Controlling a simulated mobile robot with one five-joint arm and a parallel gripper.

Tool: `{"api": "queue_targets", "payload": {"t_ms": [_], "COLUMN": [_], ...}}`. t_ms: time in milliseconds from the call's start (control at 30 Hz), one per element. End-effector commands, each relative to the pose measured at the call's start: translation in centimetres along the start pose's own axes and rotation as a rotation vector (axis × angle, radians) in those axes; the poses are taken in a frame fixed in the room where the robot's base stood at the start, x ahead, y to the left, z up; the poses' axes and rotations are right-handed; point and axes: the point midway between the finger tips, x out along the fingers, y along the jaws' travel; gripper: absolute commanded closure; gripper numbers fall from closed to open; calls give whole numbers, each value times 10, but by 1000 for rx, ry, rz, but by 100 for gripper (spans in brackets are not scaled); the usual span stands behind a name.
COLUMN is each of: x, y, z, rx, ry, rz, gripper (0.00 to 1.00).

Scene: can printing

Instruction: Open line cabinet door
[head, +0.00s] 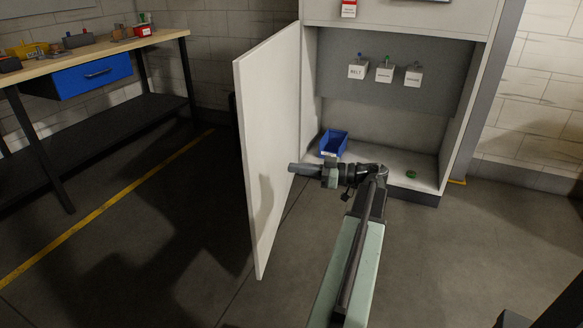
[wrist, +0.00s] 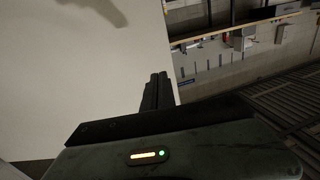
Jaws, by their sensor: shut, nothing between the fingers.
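The line cabinet (head: 450,110) stands at the back right with its front open. Its white door (head: 268,130) is hinged on the left and swung well out toward me, showing the inside of the cabinet. In the wrist view the door (wrist: 85,70) fills the left side as a pale panel. My gripper (head: 293,168) is shut and empty, pointing left at the door's inner face. It is close to the door; I cannot tell whether it touches. The shut fingers also show in the wrist view (wrist: 157,92). The door's handle is not visible.
Inside the cabinet are a blue bin (head: 333,143), a green round item (head: 411,174) and several labelled switches, one a white box (head: 358,71). A workbench (head: 90,48) with a blue drawer (head: 92,75) stands at the left. The floor between bench and door is clear.

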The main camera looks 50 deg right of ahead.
Motion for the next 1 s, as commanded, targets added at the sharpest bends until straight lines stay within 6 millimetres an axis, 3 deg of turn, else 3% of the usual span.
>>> {"api": "queue_targets", "payload": {"t_ms": [300, 500, 700, 1000], "x": [77, 108, 119, 120], "y": [-4, -4, -4, 0], "z": [0, 0, -1, -1], "rx": [-2, -2, -2, -2], "ry": [1, 2, 2, 2], "rz": [-12, -12, -10, -14], "gripper": [100, 100, 100, 100]}}
